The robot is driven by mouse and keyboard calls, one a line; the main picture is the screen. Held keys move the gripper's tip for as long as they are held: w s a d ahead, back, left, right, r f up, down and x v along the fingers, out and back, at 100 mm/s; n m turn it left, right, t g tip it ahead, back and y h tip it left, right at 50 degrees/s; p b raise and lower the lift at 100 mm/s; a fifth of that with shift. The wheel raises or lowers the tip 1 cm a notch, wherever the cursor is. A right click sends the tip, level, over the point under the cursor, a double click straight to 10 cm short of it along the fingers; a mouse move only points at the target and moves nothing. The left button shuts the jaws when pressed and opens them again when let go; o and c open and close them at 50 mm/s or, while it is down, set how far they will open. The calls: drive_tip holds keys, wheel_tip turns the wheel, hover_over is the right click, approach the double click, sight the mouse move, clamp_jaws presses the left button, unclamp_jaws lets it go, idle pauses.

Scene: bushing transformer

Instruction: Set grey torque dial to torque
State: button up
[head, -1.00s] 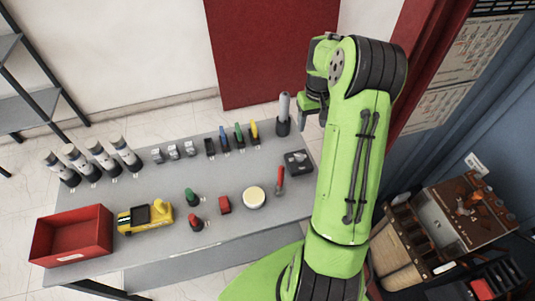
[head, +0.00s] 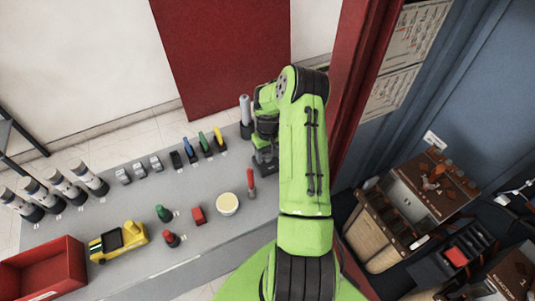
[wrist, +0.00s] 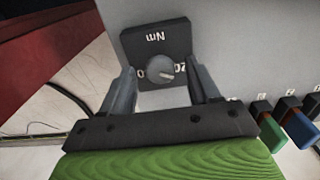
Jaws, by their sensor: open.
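The grey torque dial (wrist: 159,70) is a round knob with a pale pointer mark, on a black box (wrist: 156,40) labelled "Nm", upside down in the wrist view. Part of a number shows on each side of the knob, partly covered, so I cannot read the setting. My gripper (wrist: 161,76) is open, with one grey finger on each side of the dial. I cannot tell whether the fingers touch the knob. In the head view my gripper (head: 264,162) is over the right end of the table and hides most of the box.
On the grey table (head: 220,235) a red-handled tool (head: 251,184) and a round cream-topped container (head: 227,204) stand left of my gripper. A grey cylinder (head: 245,110) stands behind it. Several coloured-handled tools (head: 204,142) line the back. A red bin (head: 45,270) is at far left.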

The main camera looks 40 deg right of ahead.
drive_tip(key=shift+f, duration=0.15)
drive_tip(key=c, duration=1)
drive_tip(key=shift+c, duration=0.2)
